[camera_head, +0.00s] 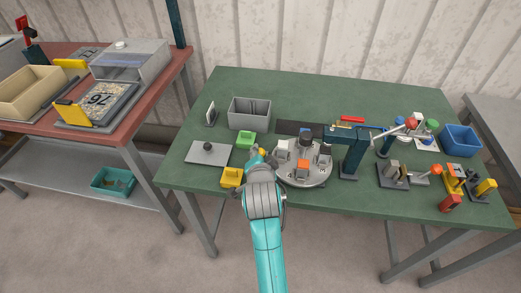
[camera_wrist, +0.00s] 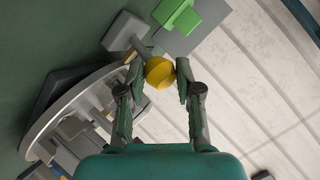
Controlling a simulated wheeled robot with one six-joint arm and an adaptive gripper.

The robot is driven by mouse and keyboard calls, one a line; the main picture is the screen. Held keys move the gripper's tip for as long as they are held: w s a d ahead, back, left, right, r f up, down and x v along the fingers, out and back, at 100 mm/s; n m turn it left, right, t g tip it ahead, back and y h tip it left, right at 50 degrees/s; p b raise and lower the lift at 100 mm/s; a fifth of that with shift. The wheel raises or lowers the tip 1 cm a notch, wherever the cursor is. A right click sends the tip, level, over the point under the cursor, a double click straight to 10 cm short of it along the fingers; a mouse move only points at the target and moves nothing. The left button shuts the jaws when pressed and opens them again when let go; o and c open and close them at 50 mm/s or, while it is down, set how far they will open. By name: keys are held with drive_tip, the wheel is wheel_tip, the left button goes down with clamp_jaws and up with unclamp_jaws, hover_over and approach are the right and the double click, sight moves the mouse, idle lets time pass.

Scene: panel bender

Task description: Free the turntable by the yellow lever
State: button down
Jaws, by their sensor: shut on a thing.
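The turntable (camera_head: 312,183) is a round light-grey disc near the front middle of the green bench, with several small blocks standing on it. In the wrist view, the curved rim of the turntable (camera_wrist: 60,104) shows at left. The yellow lever's round knob (camera_wrist: 159,72) sits between my fingertips in the wrist view, close beside the turntable's rim. My gripper (camera_wrist: 161,76) is shut on this knob. In the head view, my gripper (camera_head: 257,155) is at the turntable's left side, and my arm hides most of the lever. I cannot tell the lever's angle.
Left of my gripper are a yellow block (camera_head: 231,177), a green block (camera_head: 245,139) and a grey plate (camera_head: 207,153). A grey bin (camera_head: 249,112) stands behind. A teal post (camera_head: 354,155) rises right of the turntable. Several fixtures and a blue bin (camera_head: 461,140) fill the right end.

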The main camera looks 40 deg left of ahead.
drive_tip(key=shift+s+d+f+t+y, duration=0.2)
drive_tip(key=shift+s+f+t+y, duration=0.1)
drive_tip(key=shift+t, duration=0.2)
drive_tip(key=c, duration=0.8)
unclamp_jaws()
drive_tip(key=shift+s, duration=0.1)
drive_tip(key=v, duration=1.2)
drive_tip(key=shift+f, duration=0.1)
